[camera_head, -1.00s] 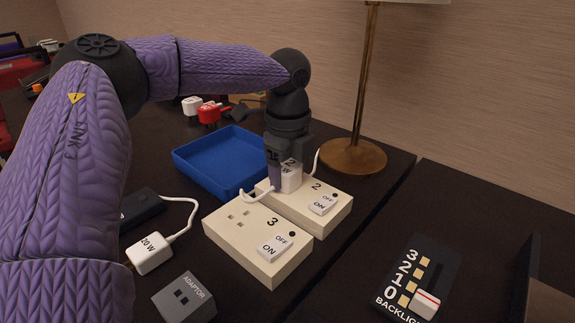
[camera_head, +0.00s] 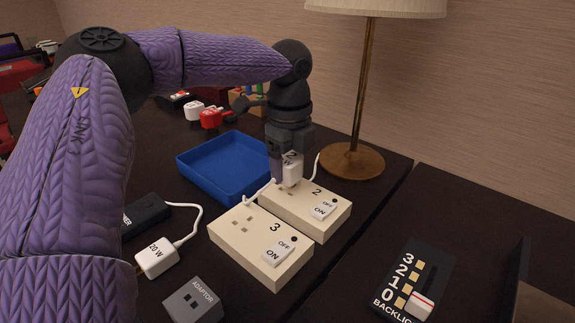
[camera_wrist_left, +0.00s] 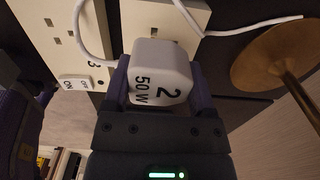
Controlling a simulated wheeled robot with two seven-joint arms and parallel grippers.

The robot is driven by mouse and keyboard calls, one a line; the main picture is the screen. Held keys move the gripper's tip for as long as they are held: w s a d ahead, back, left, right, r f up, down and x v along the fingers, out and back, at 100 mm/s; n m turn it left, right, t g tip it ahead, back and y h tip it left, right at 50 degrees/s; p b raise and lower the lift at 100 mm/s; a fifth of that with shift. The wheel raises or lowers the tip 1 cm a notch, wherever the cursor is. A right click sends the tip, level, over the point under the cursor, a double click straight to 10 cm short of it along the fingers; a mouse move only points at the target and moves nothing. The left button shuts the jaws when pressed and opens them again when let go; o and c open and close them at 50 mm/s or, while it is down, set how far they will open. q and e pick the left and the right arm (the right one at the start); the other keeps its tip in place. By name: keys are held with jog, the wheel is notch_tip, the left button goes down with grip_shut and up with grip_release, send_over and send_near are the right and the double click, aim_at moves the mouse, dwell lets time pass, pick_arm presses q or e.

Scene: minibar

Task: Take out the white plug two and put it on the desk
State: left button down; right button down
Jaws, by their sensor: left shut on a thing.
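The white plug two (camera_head: 292,172) is held upright in my left gripper (camera_head: 284,168) above socket box 2 (camera_head: 327,227). Some of the socket's holes show just below it, so it appears slightly clear of the box. In the left wrist view the plug (camera_wrist_left: 161,70), marked "2 50W", sits between the two purple fingers. Its far end and prongs are hidden there. A white cable runs from the plug area. The dark desk (camera_head: 370,255) lies around the boxes. My right gripper is not in view.
Socket box 3 (camera_head: 236,236) stands in front, with a 20 W plug (camera_head: 157,258) and grey adaptor (camera_head: 192,302) to the left. A blue tray (camera_head: 225,163) is behind. A lamp base (camera_head: 352,163) stands right. A backlight switch panel (camera_head: 418,275) is front right.

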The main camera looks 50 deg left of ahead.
aim_at(289, 157)
pick_arm(q)
jog(key=shift+r+p, duration=0.9)
jog(key=shift+r, duration=0.65)
